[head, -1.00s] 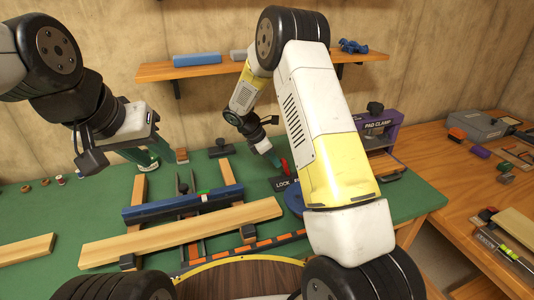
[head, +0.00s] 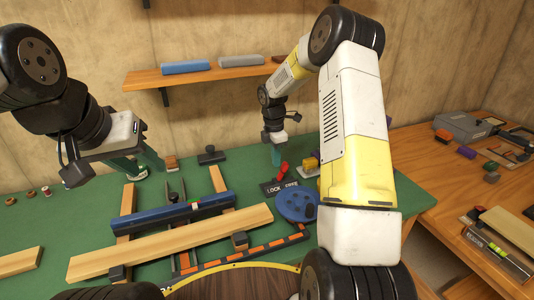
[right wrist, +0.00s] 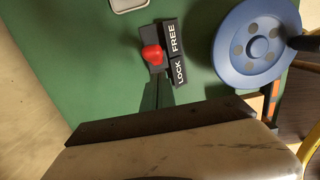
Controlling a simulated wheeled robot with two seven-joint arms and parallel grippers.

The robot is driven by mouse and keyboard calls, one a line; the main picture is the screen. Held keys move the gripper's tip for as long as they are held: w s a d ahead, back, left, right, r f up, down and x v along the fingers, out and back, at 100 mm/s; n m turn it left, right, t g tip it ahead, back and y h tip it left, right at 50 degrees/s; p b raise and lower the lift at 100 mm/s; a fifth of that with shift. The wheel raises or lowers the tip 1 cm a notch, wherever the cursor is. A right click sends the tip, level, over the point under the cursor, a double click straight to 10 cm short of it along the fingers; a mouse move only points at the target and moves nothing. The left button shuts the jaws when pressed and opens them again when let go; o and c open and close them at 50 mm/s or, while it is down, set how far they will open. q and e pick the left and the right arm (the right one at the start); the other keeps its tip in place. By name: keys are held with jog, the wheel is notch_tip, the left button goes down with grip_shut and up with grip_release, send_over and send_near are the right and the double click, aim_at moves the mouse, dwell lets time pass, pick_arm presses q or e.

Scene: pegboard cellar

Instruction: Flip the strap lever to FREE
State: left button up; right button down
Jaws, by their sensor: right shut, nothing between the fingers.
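The strap lever has a red handle (head: 282,170) and stands behind a dark plate (head: 280,187) lettered LOCK and FREE on the green bench. In the right wrist view the red knob (right wrist: 152,55) is beside the lettered plate (right wrist: 175,50), around the middle between the two words; its exact setting is hard to tell. My right gripper (head: 276,156) points down, shut and empty, just behind and left of the handle; its fingers (right wrist: 158,94) show below the knob in the wrist view. My left gripper (head: 130,168) hangs over the bench's back left, its jaw opening unclear.
A blue disc (head: 297,205) lies right of the plate. A blue bar (head: 170,212) and a wooden plank (head: 170,243) lie across rails to the left. A shelf (head: 205,75) is on the wall behind. My right arm hides part of the bench's right side.

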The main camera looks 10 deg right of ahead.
jog(key=shift+r, duration=0.5)
notch_tip(320, 180, up, 12)
jog(key=a, duration=0.2)
jog(key=shift+s+f, duration=0.15)
jog(key=shift+f, duration=0.05)
dwell(0.3)
